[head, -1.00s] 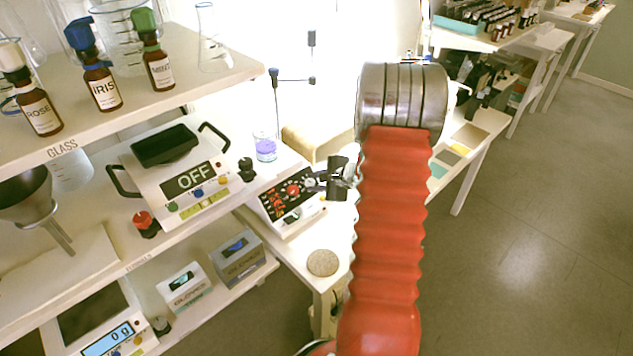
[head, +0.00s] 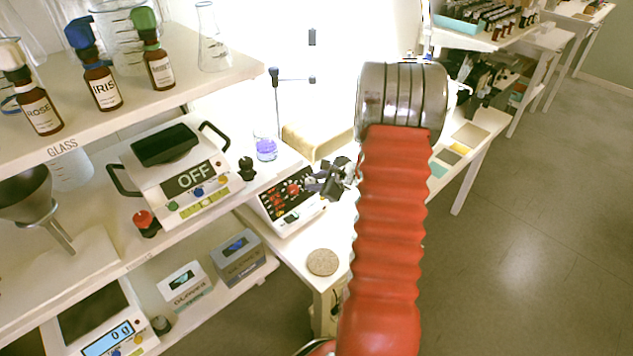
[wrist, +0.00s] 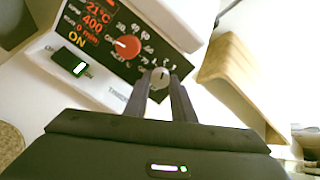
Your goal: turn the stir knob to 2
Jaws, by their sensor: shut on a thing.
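The stirrer unit (head: 287,200) stands on the white table in the middle of the head view; its black panel (wrist: 100,28) fills the top left of the wrist view. A red knob (wrist: 127,47) sits on that panel inside a ring of printed numbers. A grey knob with a pale mark (wrist: 158,78) sits at the panel's right end, between my fingertips. My gripper (wrist: 159,88) is shut on this grey knob; it also shows right of the unit in the head view (head: 326,181). The numbers around the grey knob are hidden or too small to read.
A tan block (wrist: 240,75) stands right of the unit. A beaker with purple contents (head: 266,149) is behind it. A round cork mat (head: 322,262) lies at the table's front. A scale reading OFF (head: 185,175) stands on the shelf at left.

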